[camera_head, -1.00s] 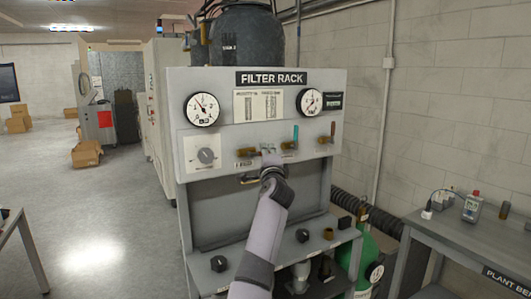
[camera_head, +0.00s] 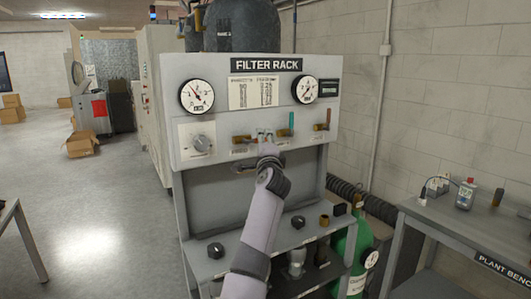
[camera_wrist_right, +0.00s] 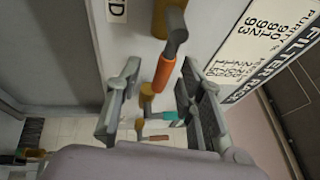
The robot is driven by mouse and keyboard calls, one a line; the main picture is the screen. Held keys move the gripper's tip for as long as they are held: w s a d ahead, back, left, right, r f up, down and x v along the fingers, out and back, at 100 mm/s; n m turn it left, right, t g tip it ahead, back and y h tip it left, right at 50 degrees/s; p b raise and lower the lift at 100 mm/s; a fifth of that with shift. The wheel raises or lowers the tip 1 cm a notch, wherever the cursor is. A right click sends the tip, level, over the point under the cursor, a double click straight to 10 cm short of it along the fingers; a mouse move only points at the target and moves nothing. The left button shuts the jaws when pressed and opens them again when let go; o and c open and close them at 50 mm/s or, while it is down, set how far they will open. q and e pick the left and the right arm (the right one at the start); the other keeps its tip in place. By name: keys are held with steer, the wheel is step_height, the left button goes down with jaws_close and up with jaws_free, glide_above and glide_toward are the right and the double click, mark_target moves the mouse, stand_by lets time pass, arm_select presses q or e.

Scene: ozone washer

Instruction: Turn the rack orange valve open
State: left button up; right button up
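The filter rack panel (camera_head: 225,155) carries a row of valves below its gauges. The left valve has a brass body (camera_head: 242,139); its orange handle (camera_wrist_right: 163,72) shows in the right wrist view. The middle valve has a teal handle (camera_head: 291,120), pointing up. The right valve has an upright brownish-orange handle (camera_head: 328,115). My right gripper (camera_head: 265,137) is at the panel between the left and middle valves. In the wrist view its open fingers (camera_wrist_right: 163,97) lie on either side of the orange handle, with gaps; contact is not visible. My left gripper is out of view.
A knob (camera_head: 201,144) and two gauges (camera_head: 197,95) sit on the panel. A lower shelf (camera_head: 240,250) with black knobs lies beneath my right arm. A green cylinder (camera_head: 351,262) and a plant bench (camera_head: 450,228) stand at the right. Floor at the left is open.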

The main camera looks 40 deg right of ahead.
steer(key=v, duration=1.1)
